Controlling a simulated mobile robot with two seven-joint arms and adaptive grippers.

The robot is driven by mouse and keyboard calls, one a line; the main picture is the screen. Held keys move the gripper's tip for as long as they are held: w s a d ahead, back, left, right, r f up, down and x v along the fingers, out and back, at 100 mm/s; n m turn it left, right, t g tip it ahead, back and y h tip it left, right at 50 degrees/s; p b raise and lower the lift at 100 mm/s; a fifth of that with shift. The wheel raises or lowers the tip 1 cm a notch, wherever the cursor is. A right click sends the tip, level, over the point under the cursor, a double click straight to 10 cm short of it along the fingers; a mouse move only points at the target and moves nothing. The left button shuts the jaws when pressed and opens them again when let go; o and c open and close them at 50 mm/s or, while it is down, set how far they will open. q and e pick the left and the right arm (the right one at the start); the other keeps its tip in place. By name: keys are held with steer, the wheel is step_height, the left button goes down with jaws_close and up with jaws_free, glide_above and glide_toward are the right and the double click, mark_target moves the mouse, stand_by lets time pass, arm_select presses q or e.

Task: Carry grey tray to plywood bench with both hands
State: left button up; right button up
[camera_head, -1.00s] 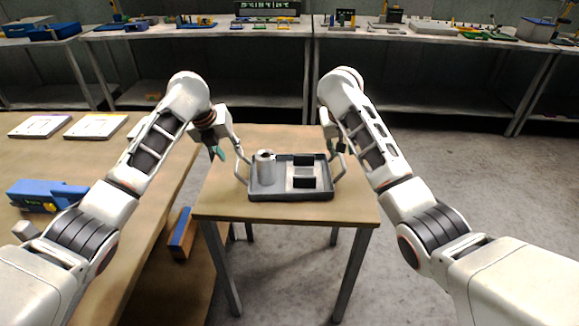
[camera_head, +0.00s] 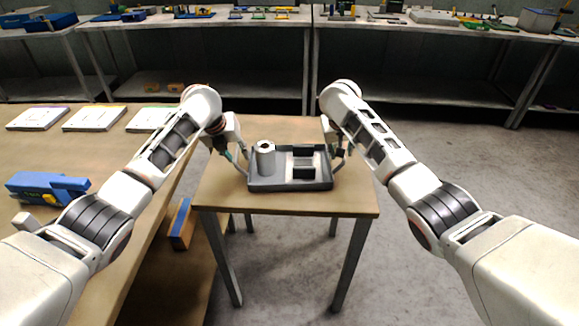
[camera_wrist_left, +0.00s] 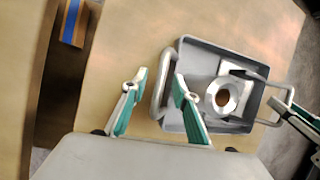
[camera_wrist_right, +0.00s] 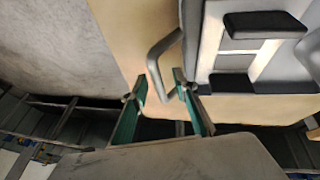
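The grey tray (camera_head: 290,187) sits flat on a small wooden-topped table (camera_head: 225,198). It carries a metal cylinder (camera_head: 266,157) at its left and a pale block with dark pads (camera_head: 303,162) at its right. It has a looped handle at each end. My left gripper (camera_head: 229,155) is open at the left handle; in the left wrist view that handle (camera_wrist_left: 157,88) lies between the spread fingers, not clamped. My right gripper (camera_head: 340,152) is open at the right handle; in the right wrist view the handle (camera_wrist_right: 155,62) reaches between the parted fingers.
A long wooden-topped bench (camera_head: 105,165) runs along the left, holding flat white cases (camera_head: 95,118) and a blue tool (camera_head: 45,188). A blue and orange block (camera_head: 181,224) shows low between bench and table. Cluttered shelving benches (camera_head: 230,23) line the back. The floor (camera_head: 450,165) at right is clear.

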arm_select(q)
steer(key=shift+w+d+f, duration=0.1)
steer(key=shift+f, duration=0.2)
arm_select(e)
steer(key=shift+w+d+f, duration=0.1)
steer(key=shift+w+f, duration=0.05)
steer(key=shift+f, duration=0.2)
arm_select(q)
jaws_close()
arm_select(e)
jaws_close()
arm_select(q)
steer(key=shift+r, duration=0.3)
arm_select(e)
steer(key=shift+r, duration=0.3)
